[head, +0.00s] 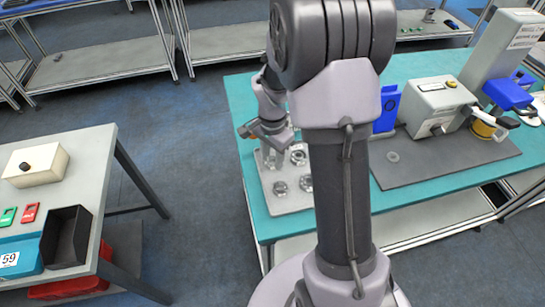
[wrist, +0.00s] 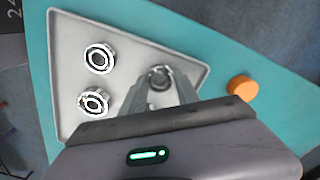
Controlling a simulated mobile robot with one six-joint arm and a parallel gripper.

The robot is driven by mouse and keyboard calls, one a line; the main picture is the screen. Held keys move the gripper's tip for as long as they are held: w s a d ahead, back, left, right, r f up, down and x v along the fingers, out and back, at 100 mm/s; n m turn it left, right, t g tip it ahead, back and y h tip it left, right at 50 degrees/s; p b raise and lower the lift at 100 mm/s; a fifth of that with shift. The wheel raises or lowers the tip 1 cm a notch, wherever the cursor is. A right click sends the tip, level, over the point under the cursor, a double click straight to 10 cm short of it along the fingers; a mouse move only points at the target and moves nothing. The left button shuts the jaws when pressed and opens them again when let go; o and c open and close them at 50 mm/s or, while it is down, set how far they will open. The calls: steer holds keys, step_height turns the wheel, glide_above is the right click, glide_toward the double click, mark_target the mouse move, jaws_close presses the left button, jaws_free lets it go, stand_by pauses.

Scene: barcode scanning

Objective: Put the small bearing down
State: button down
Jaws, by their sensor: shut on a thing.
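My gripper (wrist: 158,97) is shut on the small bearing (wrist: 160,76), a dark round piece with a shiny rim between the fingertips. The bearing is over the grey tray (wrist: 125,38) in the wrist view; I cannot tell whether it touches the tray floor. Two other silver ring bearings, an upper one (wrist: 100,58) and a lower one (wrist: 94,101), lie on the tray's left side. In the head view my gripper (head: 272,154) is low over the back left of the tray (head: 289,207), and the held bearing cannot be made out there.
An orange round piece (wrist: 242,87) stands right of the tray on the teal table (wrist: 290,115). In the head view a dark mat (head: 440,165) on the table bears a grey box (head: 437,105). A blue holder (head: 386,110) stands nearby. A separate grey table (head: 90,160) is at left.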

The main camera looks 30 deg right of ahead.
steer(key=c, duration=0.9)
jaws_free()
steer(key=shift+f, duration=0.1)
steer(key=s+a+r+n+t+p, duration=0.1)
steer(key=a+r+p, duration=0.1)
steer(key=r, duration=0.7)
steer(key=s+a+r+n+p, duration=0.1)
steer(key=a+r+p, duration=0.15)
steer(key=r, duration=0.65)
steer(key=s+a+r+n+t+y, duration=0.1)
steer(key=s+a+r+n, duration=0.3)
steer(key=s, duration=0.4)
steer(key=s+a+r+n+t+y, duration=0.1)
steer(key=s+a+r+n+t, duration=0.2)
steer(key=s+a, duration=0.4)
steer(key=shift+s+a+r+n+t, duration=0.3)
steer(key=shift+s+r+n+t, duration=0.15)
steer(key=shift+r, duration=0.3)
